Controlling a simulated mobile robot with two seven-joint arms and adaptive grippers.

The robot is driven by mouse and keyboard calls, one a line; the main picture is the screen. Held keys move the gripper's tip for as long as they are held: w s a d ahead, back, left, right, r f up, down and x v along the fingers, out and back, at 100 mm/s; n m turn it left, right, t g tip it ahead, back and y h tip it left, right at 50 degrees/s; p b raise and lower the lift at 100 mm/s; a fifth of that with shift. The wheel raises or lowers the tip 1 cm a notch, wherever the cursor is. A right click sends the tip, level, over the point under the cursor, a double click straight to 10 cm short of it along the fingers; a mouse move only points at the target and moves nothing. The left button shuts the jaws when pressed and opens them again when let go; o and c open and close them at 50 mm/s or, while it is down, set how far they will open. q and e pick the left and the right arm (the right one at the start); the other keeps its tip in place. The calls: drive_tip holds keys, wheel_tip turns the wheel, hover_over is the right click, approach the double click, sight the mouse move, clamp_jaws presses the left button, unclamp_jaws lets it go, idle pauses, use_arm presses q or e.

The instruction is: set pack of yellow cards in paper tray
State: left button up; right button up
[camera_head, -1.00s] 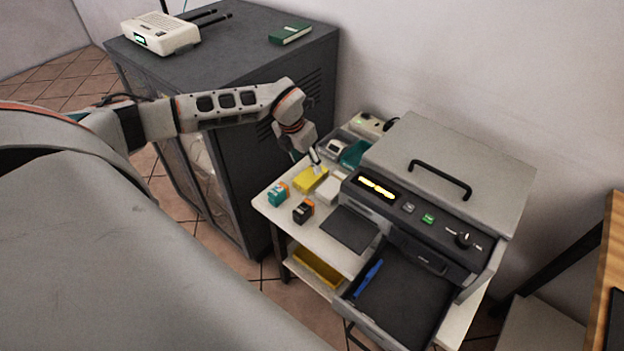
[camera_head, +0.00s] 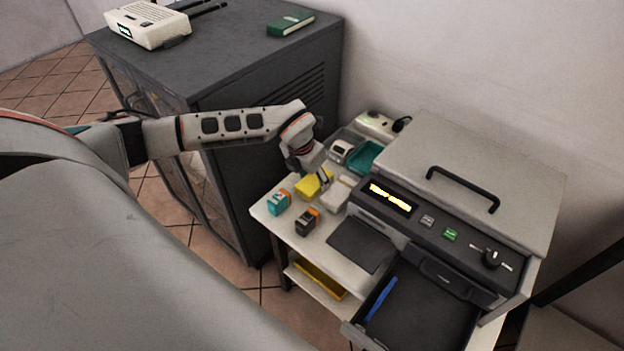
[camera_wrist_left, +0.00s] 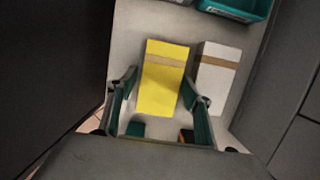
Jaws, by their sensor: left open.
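The pack of yellow cards (camera_head: 308,188) lies on the white table, with a brown band across it in the left wrist view (camera_wrist_left: 162,88). My left gripper (camera_head: 322,178) is at the pack, pointing down. In the left wrist view my left gripper (camera_wrist_left: 160,82) is open, with one finger on each side of the pack's near part. I cannot tell whether the fingers touch it. The paper tray (camera_head: 425,312) is the dark drawer pulled out of the grey machine, with a blue pen-like thing (camera_head: 380,299) inside. My right gripper is not in view.
A white pack (camera_wrist_left: 215,75) lies close to the right of the yellow one. Teal (camera_head: 278,203) and black (camera_head: 307,222) boxes stand in front of it. A teal bin (camera_head: 366,158) is behind. A dark cabinet (camera_head: 235,85) rises at left. A dark pad (camera_head: 361,244) lies before the machine.

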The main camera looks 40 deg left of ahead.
use_arm(q)
drive_tip(key=shift+f, duration=0.25)
drive_tip(key=shift+r, duration=0.15)
drive_tip(key=c, duration=1)
drive_tip(key=shift+c, duration=0.2)
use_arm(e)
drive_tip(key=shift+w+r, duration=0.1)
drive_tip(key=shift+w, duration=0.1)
